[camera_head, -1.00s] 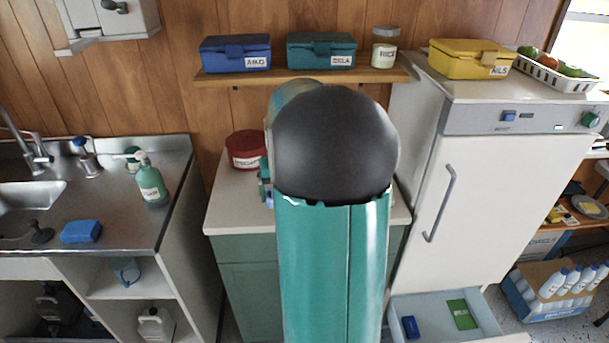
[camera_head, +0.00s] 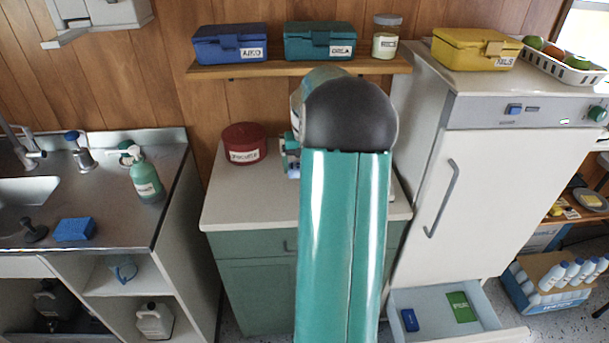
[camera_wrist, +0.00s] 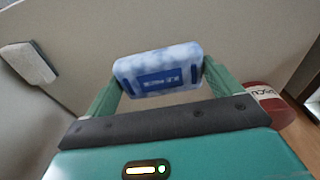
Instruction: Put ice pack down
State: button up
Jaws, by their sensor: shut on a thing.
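The ice pack (camera_wrist: 160,78) is a pale blue block with a dark blue label. In the wrist view it sits between the two green fingers of my gripper (camera_wrist: 163,75), which are shut on its two ends. In the head view my gripper (camera_head: 291,158) shows partly at the left of my arm, over the cabinet's pale countertop (camera_head: 240,198). My arm hides most of the gripper and pack there. I cannot tell whether the pack touches the countertop.
A red round tin (camera_head: 244,143) stands at the countertop's back left, right of the gripper in the wrist view (camera_wrist: 268,103). A shelf (camera_head: 230,71) with lunch boxes hangs above. The fridge (camera_head: 480,190) stands right, with an open drawer (camera_head: 485,333) below. The countertop's front left is clear.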

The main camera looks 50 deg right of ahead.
jog(key=f, duration=0.1)
jog(key=w+d+f, duration=0.2)
jog(key=shift+w+d+f, duration=0.1)
jog(key=shift+d+f, duration=0.1)
jog(key=shift+f, duration=0.2)
jog(key=shift+d+f, duration=0.15)
jog(key=shift+f, duration=1.5)
jog(key=shift+f, duration=0.1)
